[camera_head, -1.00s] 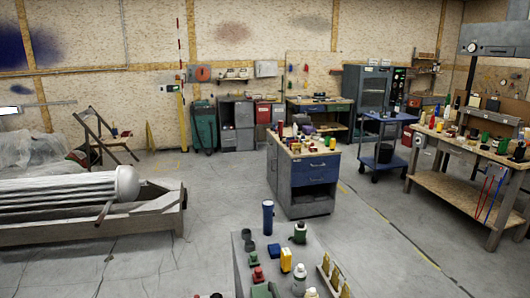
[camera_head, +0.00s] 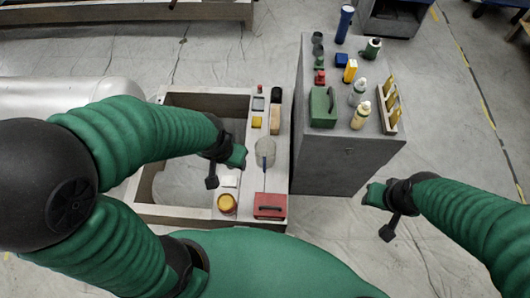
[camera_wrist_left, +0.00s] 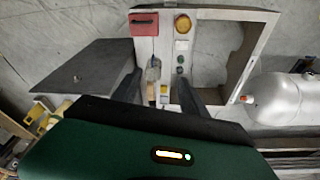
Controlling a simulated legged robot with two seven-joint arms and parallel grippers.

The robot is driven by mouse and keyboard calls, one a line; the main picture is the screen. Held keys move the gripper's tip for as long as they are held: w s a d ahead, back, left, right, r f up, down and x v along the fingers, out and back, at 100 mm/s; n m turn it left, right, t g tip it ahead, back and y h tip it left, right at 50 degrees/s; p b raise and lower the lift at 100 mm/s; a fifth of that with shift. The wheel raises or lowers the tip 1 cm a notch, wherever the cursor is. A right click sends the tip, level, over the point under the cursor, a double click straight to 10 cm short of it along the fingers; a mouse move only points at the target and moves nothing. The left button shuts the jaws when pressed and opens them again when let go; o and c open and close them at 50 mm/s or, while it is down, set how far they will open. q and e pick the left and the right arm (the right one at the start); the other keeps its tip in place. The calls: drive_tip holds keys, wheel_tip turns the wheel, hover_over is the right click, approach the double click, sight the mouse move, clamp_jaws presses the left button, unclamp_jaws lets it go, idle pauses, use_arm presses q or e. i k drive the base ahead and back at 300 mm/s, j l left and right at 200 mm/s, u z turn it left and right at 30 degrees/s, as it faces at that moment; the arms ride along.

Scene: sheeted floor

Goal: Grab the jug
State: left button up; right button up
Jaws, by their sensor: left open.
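A clear greyish vessel (camera_head: 265,150), perhaps the jug, stands on the pale bench ledge; its details are too small to be sure. It also shows in the left wrist view as a small translucent shape (camera_wrist_left: 153,72), lined up between my fingers. My left gripper (camera_head: 238,157) is just left of this vessel in the head view, apart from it as far as I can tell. Its dark fingers (camera_wrist_left: 158,82) are spread and empty. My right gripper (camera_head: 373,195) is in front of the grey cabinet, well right of the vessel; its jaws are unclear.
A red box (camera_head: 270,206) and an amber round item (camera_head: 227,203) sit at the ledge's near end. Small items line its far end. The grey cabinet (camera_head: 340,160) holds a green handled case (camera_head: 323,107), bottles and a blue cylinder (camera_head: 344,24). Floor right of it is clear.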

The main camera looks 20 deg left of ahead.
sight(265, 147)
drive_tip(key=i+l+u, duration=0.15)
drive_tip(key=u, duration=0.3)
drive_tip(key=i+l+u, duration=0.1)
drive_tip(key=l+u, duration=0.55)
drive_tip(key=u, duration=0.25)
drive_tip(key=l+u, duration=0.65)
drive_tip(key=u, duration=0.25)
drive_tip(key=l+u, duration=0.45)
drive_tip(key=k+j, duration=0.05)
drive_tip(key=j, duration=0.1)
